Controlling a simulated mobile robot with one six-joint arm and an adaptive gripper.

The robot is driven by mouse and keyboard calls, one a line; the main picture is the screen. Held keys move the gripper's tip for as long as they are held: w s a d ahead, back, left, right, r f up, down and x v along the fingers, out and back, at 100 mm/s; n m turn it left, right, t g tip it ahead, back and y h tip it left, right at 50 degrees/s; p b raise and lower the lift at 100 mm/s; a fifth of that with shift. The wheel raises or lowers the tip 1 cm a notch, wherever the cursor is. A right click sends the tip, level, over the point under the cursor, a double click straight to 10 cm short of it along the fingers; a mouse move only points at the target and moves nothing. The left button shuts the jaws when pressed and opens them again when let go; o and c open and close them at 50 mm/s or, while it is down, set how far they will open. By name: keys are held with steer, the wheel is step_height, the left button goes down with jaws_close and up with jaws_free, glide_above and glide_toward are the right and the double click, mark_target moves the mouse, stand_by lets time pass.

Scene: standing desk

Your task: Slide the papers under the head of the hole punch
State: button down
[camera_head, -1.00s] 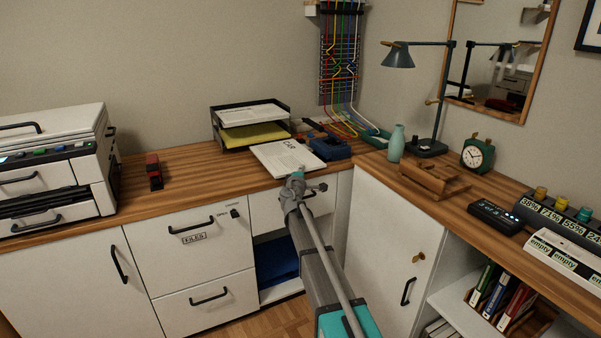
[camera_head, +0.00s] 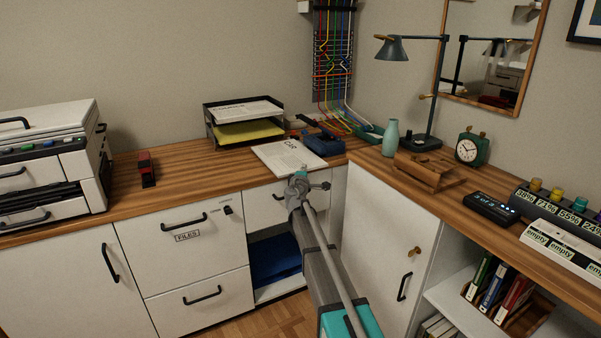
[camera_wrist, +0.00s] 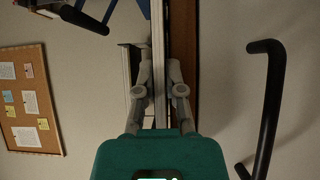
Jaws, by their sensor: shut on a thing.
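The white papers (camera_head: 287,157) lie flat on the desk, with dark lettering on top. Their front edge is at the desk's front edge. The dark blue hole punch (camera_head: 322,141) stands right beside the papers' right edge. I cannot tell whether any of the papers are under its head. My gripper (camera_head: 301,175) is at the papers' front edge, shut on them. In the wrist view, which is turned sideways, my fingers (camera_wrist: 158,65) sit either side of the thin pale edge of the papers (camera_wrist: 158,35). Part of the hole punch (camera_wrist: 95,10) shows at the top.
A black paper tray (camera_head: 213,130) with white and yellow sheets stands behind the papers. A red stapler-like object (camera_head: 147,168) and a printer (camera_head: 50,160) are to the left. A wooden stand (camera_head: 430,172) and lamp (camera_head: 428,143) are to the right. Drawer handles (camera_wrist: 268,100) project below the desk.

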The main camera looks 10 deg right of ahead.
mark_target(311, 167)
steer(key=shift+w+d, duration=0.25)
steer(key=shift+d, duration=0.45)
steer(key=shift+w+d, duration=0.2)
steer(key=shift+d, duration=0.6)
steer(key=c, duration=0.7)
jaws_free()
steer(key=shift+o, duration=0.2)
